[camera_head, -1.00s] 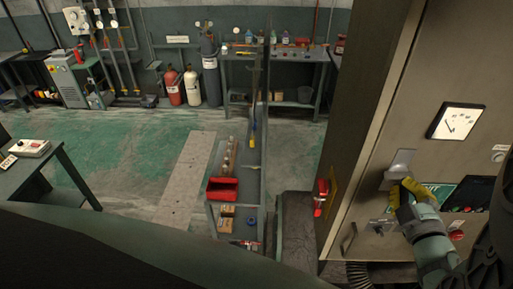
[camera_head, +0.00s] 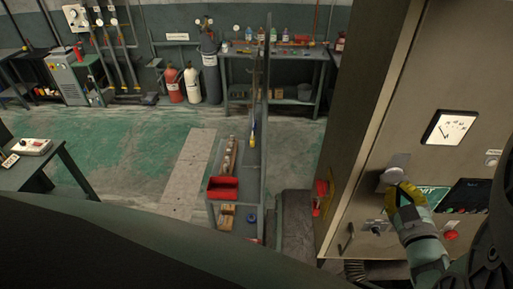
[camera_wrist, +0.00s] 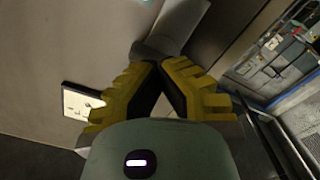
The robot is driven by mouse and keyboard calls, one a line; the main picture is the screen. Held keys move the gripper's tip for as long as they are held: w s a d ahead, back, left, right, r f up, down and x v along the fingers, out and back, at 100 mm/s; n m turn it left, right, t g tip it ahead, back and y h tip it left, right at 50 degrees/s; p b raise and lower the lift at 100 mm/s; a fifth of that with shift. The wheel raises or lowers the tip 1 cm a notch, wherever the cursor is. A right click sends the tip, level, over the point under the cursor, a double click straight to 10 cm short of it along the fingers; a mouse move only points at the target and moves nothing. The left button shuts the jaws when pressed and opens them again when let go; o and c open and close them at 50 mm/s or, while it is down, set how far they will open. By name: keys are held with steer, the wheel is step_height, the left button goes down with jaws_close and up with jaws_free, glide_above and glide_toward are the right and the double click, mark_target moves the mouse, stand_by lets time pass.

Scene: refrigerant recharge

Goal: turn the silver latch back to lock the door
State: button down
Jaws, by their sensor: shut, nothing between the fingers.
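The silver latch (camera_head: 395,170) is on the beige cabinet door (camera_head: 405,125) at the right of the head view. It also shows at the top of the wrist view (camera_wrist: 183,25) as a grey plate with a rounded lower end. My gripper (camera_head: 391,189), with yellow ridged fingers, is at the latch's lower end. In the wrist view its fingertips (camera_wrist: 154,66) are together and empty, right beside the rounded end. They cover part of it, and I cannot tell whether they touch it.
A white dial (camera_head: 450,127), a dark panel (camera_head: 470,194) and a red button (camera_head: 451,235) are right of the latch. A dark handle (camera_head: 347,238) is at the door's lower left. A red item (camera_head: 320,195) is on the cabinet side. Open floor (camera_head: 110,150) lies left.

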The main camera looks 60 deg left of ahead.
steer(key=shift+m+p, duration=0.6)
steer(key=shift+m, duration=0.7)
steer(key=m+p, duration=0.1)
steer(key=m, duration=0.1)
steer(key=shift+a+r+m+p, duration=0.1)
steer(key=shift+r+m+p, duration=0.05)
steer(key=shift+m+p, duration=0.25)
steer(key=shift+m, duration=0.9)
steer(key=c, duration=1.1)
jaws_free()
